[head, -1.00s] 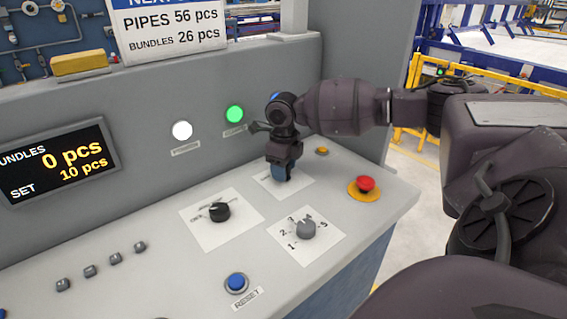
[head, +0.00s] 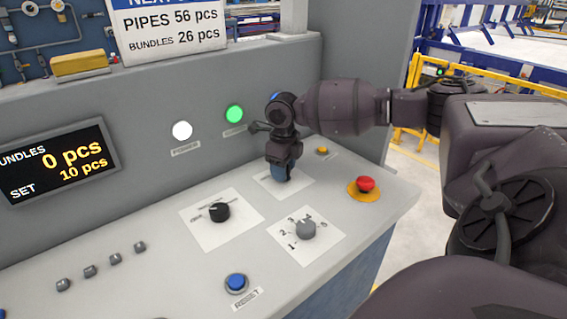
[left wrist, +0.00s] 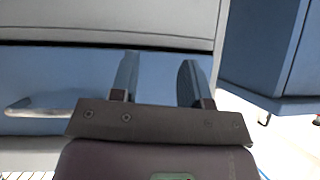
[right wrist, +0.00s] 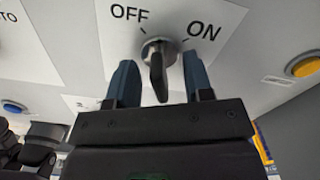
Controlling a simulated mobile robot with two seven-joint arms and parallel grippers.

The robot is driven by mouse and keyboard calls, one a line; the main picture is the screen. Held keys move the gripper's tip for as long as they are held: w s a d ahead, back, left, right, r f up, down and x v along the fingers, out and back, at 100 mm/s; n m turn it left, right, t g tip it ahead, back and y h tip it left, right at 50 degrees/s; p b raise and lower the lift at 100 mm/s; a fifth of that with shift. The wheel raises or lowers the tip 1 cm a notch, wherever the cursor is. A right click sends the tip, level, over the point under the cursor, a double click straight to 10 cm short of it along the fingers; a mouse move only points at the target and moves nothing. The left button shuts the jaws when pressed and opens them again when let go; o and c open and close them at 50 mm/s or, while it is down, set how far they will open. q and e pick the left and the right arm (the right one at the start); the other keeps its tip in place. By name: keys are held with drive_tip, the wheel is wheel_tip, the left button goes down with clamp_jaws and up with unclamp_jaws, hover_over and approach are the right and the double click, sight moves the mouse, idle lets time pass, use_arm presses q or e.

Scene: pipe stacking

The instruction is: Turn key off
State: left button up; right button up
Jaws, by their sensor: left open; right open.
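The key (right wrist: 157,76) stands in a round silver lock on a white plate marked OFF at upper left and ON at upper right in the right wrist view. Its dark grip hangs downward in that picture; I cannot tell which mark it is set to. My right gripper (head: 280,174) is open over this plate, with one blue finger on each side of the key and gaps showing. In the head view the gripper hides the key. My left gripper (left wrist: 158,72) is open and empty in front of a blue panel.
On the sloped console (head: 165,265) are a black selector (head: 219,211), a grey numbered dial (head: 306,229), a red emergency button (head: 366,184), a small yellow button (head: 322,150) and a blue reset button (head: 236,282). The white power lamp (head: 182,131) and a green lamp (head: 234,114) look lit.

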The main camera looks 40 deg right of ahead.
use_arm(q)
drive_tip(key=shift+w+r, duration=0.1)
drive_tip(key=shift+w, duration=0.1)
use_arm(e)
drive_tip(key=shift+r, duration=0.85)
drive_tip(key=shift+r+p, duration=0.45)
drive_tip(key=shift+r, duration=2.2)
use_arm(q)
drive_tip(key=shift+r, duration=0.6)
drive_tip(key=shift+w, duration=0.15)
drive_tip(key=shift+w+d+r, duration=0.1)
drive_tip(key=shift+w+r, duration=0.15)
drive_tip(key=shift+w, duration=0.15)
